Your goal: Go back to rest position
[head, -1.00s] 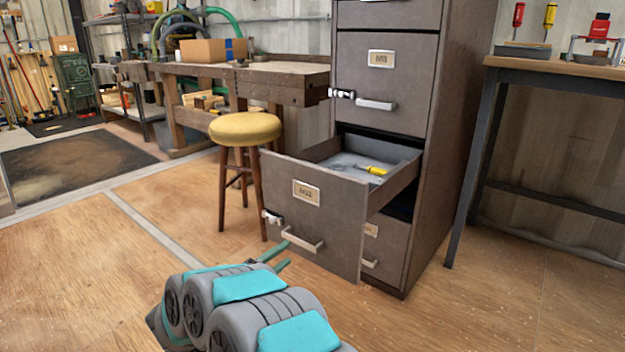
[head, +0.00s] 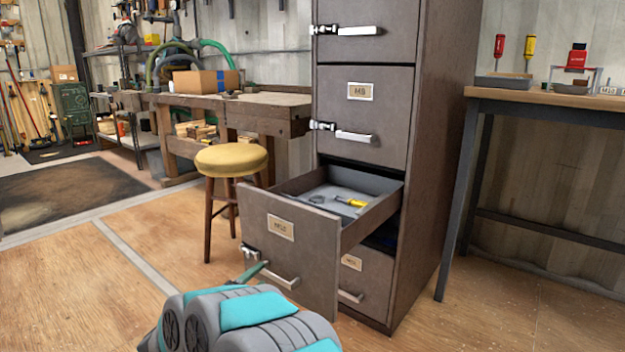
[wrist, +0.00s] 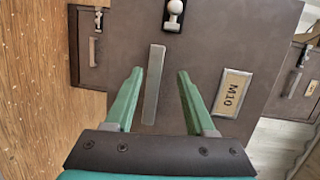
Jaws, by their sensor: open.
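My gripper (wrist: 157,90) is open and empty in the wrist view, its two green fingers pointing at the front of a pulled-out drawer (wrist: 222,50). The drawer's bar handle (wrist: 154,85) shows between the fingers, with no visible grip on it. In the head view the same drawer (head: 312,250) stands out of a brown cabinet (head: 440,120). Only a green fingertip (head: 252,272) of my gripper shows there, left of the handle; my grey and teal arm hides the rest.
The open drawer holds a yellow-handled tool (head: 350,202). A yellow-topped stool (head: 232,158) stands close at its left. A wooden workbench (head: 270,120) is behind, and a metal-legged table (head: 545,98) stands at the right. The wooden floor at the left front is clear.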

